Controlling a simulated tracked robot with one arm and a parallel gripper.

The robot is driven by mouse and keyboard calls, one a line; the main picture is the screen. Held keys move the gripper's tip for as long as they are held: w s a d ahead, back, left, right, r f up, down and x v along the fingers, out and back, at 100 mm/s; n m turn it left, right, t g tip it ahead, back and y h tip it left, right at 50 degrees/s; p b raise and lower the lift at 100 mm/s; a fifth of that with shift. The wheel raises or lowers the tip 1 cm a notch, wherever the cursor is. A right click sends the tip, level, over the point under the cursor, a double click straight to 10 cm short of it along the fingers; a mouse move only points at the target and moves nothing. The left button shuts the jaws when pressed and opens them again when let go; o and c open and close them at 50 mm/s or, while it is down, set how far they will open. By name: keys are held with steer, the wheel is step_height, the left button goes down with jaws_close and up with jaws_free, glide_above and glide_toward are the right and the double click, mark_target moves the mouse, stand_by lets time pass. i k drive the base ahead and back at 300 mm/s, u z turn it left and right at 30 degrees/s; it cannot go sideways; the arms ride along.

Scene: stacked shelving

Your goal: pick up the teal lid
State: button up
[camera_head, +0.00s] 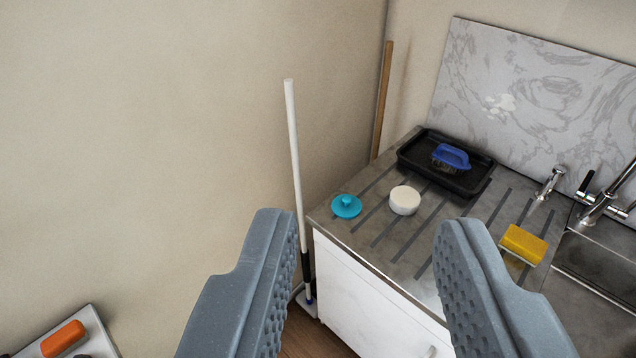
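The teal lid (346,206) is a small round disc with a knob on top. It lies flat on the metal draining counter (372,247), close to the counter's left corner. My gripper (362,225) is open, with its two grey fingers wide apart and nothing between them in contact. The fingers are nearer the camera than the counter, and the lid shows in the gap between them, nearer the left finger. The lid is fully visible.
A white round object (405,200) sits just right of the lid. Behind are a black tray (482,184) with a blue brush (451,156). A yellow sponge (523,244), tap (550,183) and sink (590,262) are at right. A white-handled mop (294,150) stands left of the counter.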

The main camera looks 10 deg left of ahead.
mark_target(344, 205)
steer(key=u, duration=0.15)
steer(key=i, duration=1.3)
steer(key=z, duration=0.25)
